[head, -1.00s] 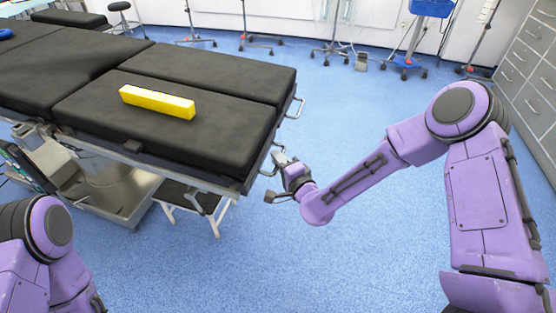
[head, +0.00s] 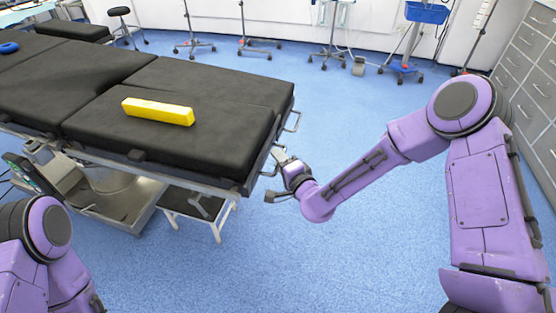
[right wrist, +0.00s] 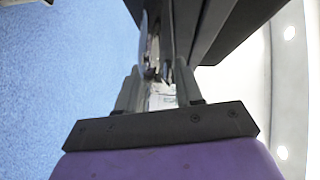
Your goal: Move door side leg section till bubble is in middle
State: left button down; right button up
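The operating table has two black leg sections side by side, a near one (head: 200,140) and a far one (head: 225,83). A yellow spirit level (head: 158,111) lies on the near section; its bubble is too small to make out. A metal end handle (head: 270,160) sticks out at the near section's right end. My right gripper (head: 281,160) is at this handle, its fingers close together around it. In the right wrist view, the fingers (right wrist: 156,90) have metal between them, beside the dark table edge (right wrist: 205,30). My left gripper is out of view.
Another end handle (head: 293,121) sits farther back on the table's end. A white step stool (head: 205,207) stands under the near section. Wheeled stands (head: 330,45) line the back wall, and grey drawers (head: 530,75) stand at right. The blue floor right of the table is clear.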

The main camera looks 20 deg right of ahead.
jog(key=v, duration=1)
jog(key=shift+s, duration=0.3)
jog(key=s+d+f+n+g+h, duration=0.25)
jog(key=s+f+g, duration=0.2)
jog(key=f, duration=0.35)
jog(key=s+d+f+n+g+h, duration=0.1)
jog(key=s+d+f+n+g, duration=0.15)
jog(key=s+f, duration=0.45)
jog(key=s+d+f+n+g+h, duration=0.1)
jog(key=s+d+f+g, duration=0.2)
jog(key=s+f, duration=0.3)
jog(key=s+d+f+n+g+h, duration=0.1)
jog(key=s+d+f+g+h, duration=0.15)
jog(key=s, duration=0.55)
notch_tip(320, 180, up, 13)
jog(key=p, duration=1.4)
jog(key=shift+s+d+f+y, duration=0.2)
jog(key=shift+s+d+y, duration=0.1)
jog(key=shift+s+y, duration=0.15)
